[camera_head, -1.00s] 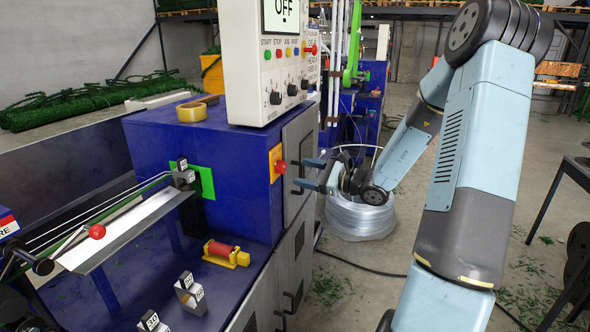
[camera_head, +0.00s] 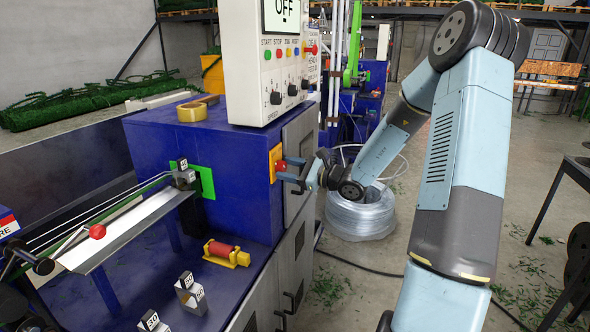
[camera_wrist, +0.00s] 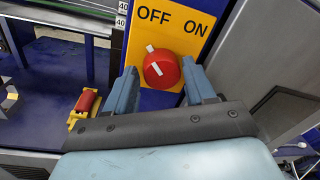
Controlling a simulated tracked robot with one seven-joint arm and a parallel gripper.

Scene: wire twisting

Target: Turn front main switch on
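The main switch is a red round knob (camera_wrist: 165,75) on a yellow plate (camera_wrist: 180,22) marked OFF and ON. White marks on and beside the knob lie toward its upper left, on the OFF side. In the head view the yellow plate (camera_head: 275,157) sits on the side of the blue cabinet, with the knob partly hidden by my gripper. My gripper (camera_head: 286,171) is open at the switch. In the wrist view its two fingers (camera_wrist: 159,72) stand on either side of the knob, with gaps visible; I cannot tell if either touches it.
A control panel (camera_head: 270,60) with an OFF display rises above the blue cabinet (camera_head: 225,140). Grey cabinet doors (camera_head: 298,150) lie close beside the switch. A wire coil (camera_head: 360,215) stands on the floor beyond my arm.

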